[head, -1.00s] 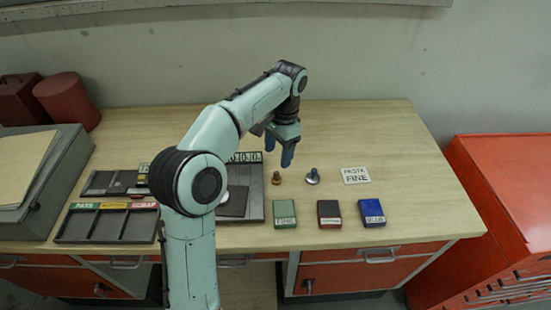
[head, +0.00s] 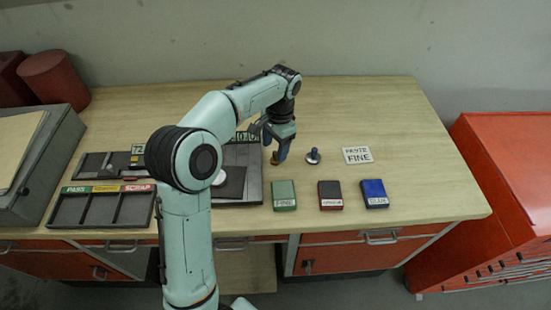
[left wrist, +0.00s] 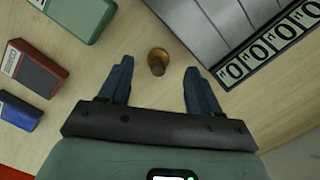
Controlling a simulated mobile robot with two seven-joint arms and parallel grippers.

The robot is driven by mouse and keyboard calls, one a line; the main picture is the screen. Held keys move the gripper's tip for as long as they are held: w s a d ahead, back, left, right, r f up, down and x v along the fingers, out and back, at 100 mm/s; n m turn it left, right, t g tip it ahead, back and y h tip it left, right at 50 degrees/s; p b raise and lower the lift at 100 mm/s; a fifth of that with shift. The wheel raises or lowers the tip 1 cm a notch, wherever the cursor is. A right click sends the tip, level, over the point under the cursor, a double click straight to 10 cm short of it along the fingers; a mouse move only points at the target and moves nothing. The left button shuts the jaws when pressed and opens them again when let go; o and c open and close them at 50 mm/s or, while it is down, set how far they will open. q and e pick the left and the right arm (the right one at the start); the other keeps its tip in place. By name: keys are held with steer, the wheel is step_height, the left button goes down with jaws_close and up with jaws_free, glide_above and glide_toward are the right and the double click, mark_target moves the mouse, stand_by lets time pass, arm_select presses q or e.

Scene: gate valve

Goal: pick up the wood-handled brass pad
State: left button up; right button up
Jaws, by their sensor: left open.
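The wood-handled brass pad (head: 274,159) stands upright on the table, partly hidden by my left gripper in the head view. In the left wrist view the pad (left wrist: 157,61) shows from above as a small brown knob on a round base, between and just beyond the fingertips. My left gripper (head: 275,146) points down over it and is open, with its blue fingers (left wrist: 157,75) apart on either side and no visible contact. A second pad with a blue handle and silvery base (head: 313,156) stands to the right. My right gripper is not in view.
Green (head: 284,195), dark red (head: 330,195) and blue (head: 375,193) boxes lie in front of the pads. A grey plate with number tiles (head: 252,190) is close on the left, beside a sorting tray (head: 60,207). The table behind is clear.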

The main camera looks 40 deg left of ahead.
mark_target(276, 152)
arm_select(q)
step_height(276, 152, down, 4)
steer(key=shift+f, duration=0.1)
steer(key=c, duration=1.2)
steer(key=shift+o, duration=0.2)
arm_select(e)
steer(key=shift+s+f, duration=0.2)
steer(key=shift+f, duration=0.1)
arm_select(q)
step_height(276, 152, up, 20)
steer(key=p, duration=0.3)
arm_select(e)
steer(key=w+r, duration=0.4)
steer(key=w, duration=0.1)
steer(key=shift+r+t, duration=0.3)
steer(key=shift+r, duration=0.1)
